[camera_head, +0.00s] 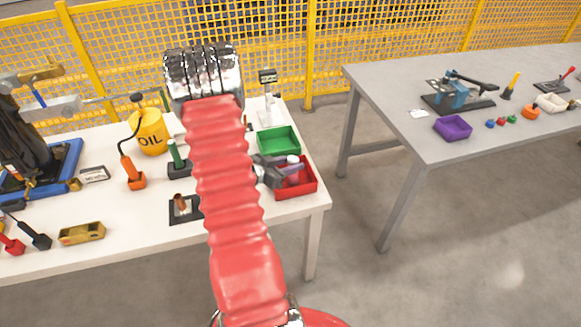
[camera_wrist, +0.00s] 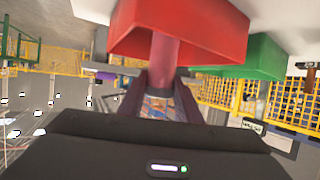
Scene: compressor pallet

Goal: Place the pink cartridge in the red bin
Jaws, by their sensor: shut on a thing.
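The red bin (camera_head: 312,181) stands at the right front corner of the white table. It also fills the top middle of the wrist view (camera_wrist: 226,28). My gripper (camera_head: 280,173) is over the left part of the bin in the head view, partly hidden by my red arm. In the wrist view my gripper (camera_wrist: 163,90) is shut on the pink cartridge (camera_wrist: 164,58), whose far end overlaps the bin's opening. I cannot tell whether the cartridge touches the bin floor. In the head view it is mostly hidden by my gripper.
A green bin (camera_head: 279,140) stands just behind the red bin. A yellow oil can (camera_head: 149,132), an orange tool (camera_head: 133,172) and a brass block (camera_head: 82,233) are on the table's left part. A grey table (camera_head: 420,135) with a purple bin (camera_head: 453,129) stands right, across open floor.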

